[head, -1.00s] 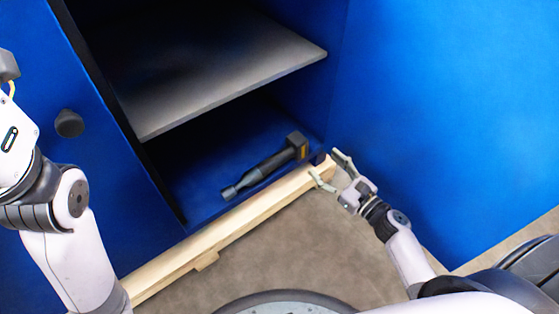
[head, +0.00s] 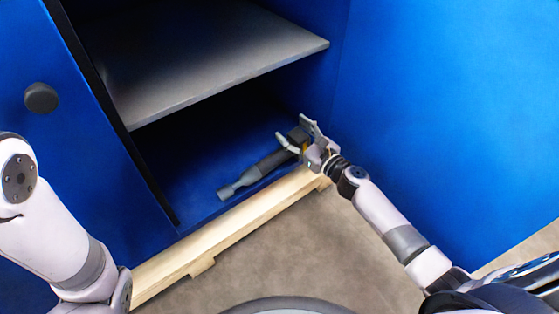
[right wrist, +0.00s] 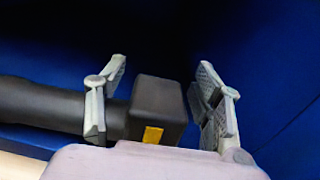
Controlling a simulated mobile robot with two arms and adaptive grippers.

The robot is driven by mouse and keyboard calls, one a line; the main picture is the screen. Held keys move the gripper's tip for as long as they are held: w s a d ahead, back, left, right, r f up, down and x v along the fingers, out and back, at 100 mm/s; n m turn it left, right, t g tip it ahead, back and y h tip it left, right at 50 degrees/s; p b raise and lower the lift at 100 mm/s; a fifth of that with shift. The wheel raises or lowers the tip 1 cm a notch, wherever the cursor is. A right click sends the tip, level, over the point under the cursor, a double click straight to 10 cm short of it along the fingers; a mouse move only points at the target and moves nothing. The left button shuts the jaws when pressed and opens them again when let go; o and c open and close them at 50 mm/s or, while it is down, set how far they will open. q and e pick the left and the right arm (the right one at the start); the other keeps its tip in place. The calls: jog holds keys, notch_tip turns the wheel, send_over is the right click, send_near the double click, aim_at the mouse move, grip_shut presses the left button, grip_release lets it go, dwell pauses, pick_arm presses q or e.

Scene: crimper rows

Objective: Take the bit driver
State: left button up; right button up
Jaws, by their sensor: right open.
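The bit driver (head: 252,173) is dark grey, with a slim body and a blocky black end with a yellow patch. It lies on the blue floor of the cabinet, below the shelf, its block end toward the right. My right gripper (head: 296,136) is open at the block end. In the right wrist view, the block end of the bit driver (right wrist: 158,106) sits between the two open fingers of my right gripper (right wrist: 160,100), closer to the left finger, with a gap on the right. The left gripper is out of view; only my left arm shows.
The blue cabinet has a grey shelf (head: 200,70) above the bit driver and a blue side wall at the right. A blue door (head: 70,150) with a round black knob (head: 41,98) is at the left. A pale wooden beam (head: 235,222) runs along the cabinet's front bottom edge.

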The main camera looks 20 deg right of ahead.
jog(key=shift+x, duration=0.85)
grip_shut()
dwell(0.4)
jog(key=shift+r, duration=0.2)
